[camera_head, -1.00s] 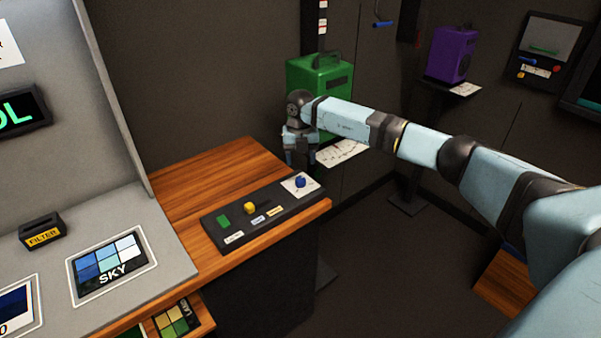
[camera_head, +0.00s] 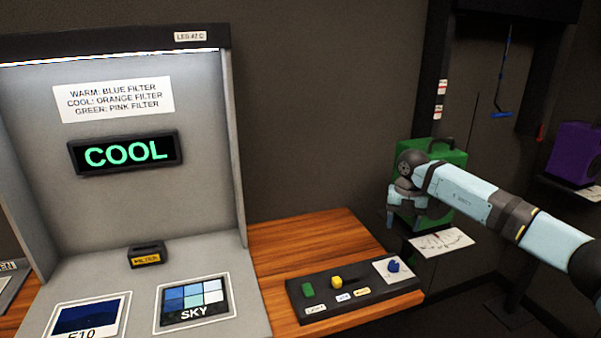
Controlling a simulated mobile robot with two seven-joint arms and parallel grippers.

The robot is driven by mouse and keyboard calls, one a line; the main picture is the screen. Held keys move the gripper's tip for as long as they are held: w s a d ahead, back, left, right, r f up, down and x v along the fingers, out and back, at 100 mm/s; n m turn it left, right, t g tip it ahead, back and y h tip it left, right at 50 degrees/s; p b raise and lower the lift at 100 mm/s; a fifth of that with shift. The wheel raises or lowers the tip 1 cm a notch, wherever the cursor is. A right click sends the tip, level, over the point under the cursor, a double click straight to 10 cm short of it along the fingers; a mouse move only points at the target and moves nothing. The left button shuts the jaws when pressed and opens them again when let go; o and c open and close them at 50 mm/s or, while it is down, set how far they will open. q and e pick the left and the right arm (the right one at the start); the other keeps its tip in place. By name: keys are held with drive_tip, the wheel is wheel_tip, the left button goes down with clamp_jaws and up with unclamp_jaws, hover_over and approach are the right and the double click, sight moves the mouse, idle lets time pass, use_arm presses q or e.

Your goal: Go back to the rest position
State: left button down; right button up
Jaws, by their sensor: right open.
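My right gripper (camera_head: 405,212) hangs fingers down at the right, with its arm coming in from the right edge. It is open and I see nothing between its fingers. It is in front of a green box (camera_head: 452,160), which it partly hides, and above and beyond the right end of the dark control panel (camera_head: 325,305). That panel lies on the wooden desk (camera_head: 305,240) and bears a green button, a yellow knob (camera_head: 336,282) and a blue trackball or knob (camera_head: 393,266). My left gripper is not in view.
A grey booth (camera_head: 200,110) at the left has a lit COOL display (camera_head: 125,153), a FILTER holder (camera_head: 147,254) and a SKY colour card (camera_head: 193,302). A purple box (camera_head: 574,153) stands on a shelf at the far right. The desk behind the panel is clear.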

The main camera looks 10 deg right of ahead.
drive_tip(key=s+a+f+n+y, duration=0.1)
drive_tip(key=s+a+f+y, duration=0.1)
drive_tip(key=a, duration=0.4)
drive_tip(key=s+a+f+n+y+p, duration=0.1)
drive_tip(key=s+a+f+y, duration=0.1)
drive_tip(key=a, duration=0.5)
drive_tip(key=s+a+f+y+p, duration=0.1)
drive_tip(key=a+f+y, duration=0.2)
drive_tip(key=a, duration=0.3)
drive_tip(key=shift+s+a+f+n+y, duration=0.15)
drive_tip(key=shift+s+f+n+y, duration=0.2)
drive_tip(key=shift+f, duration=0.25)
drive_tip(key=s+a+r+m+t+y+p, duration=0.2)
drive_tip(key=s+a+m+t+y+p, duration=0.3)
drive_tip(key=s+a+m+t+y, duration=0.75)
drive_tip(key=s+d+f+m+h+p, duration=0.1)
drive_tip(key=s+d+f+m+h, duration=0.1)
drive_tip(key=s+f+m+h, duration=0.2)
drive_tip(key=s+d+f+m+g+h+p, duration=0.1)
drive_tip(key=s+d+f+m+h, duration=0.2)
drive_tip(key=s+m+h, duration=0.4)
drive_tip(key=s+d+f+m+h+p, duration=0.1)
drive_tip(key=s+d+f+m+h, duration=0.2)
drive_tip(key=s+m+h, duration=0.3)
drive_tip(key=s+f, duration=0.1)
drive_tip(key=s, duration=0.2)
drive_tip(key=shift+f, duration=0.4)
drive_tip(key=shift+g, duration=0.25)
drive_tip(key=shift+c, duration=0.4)
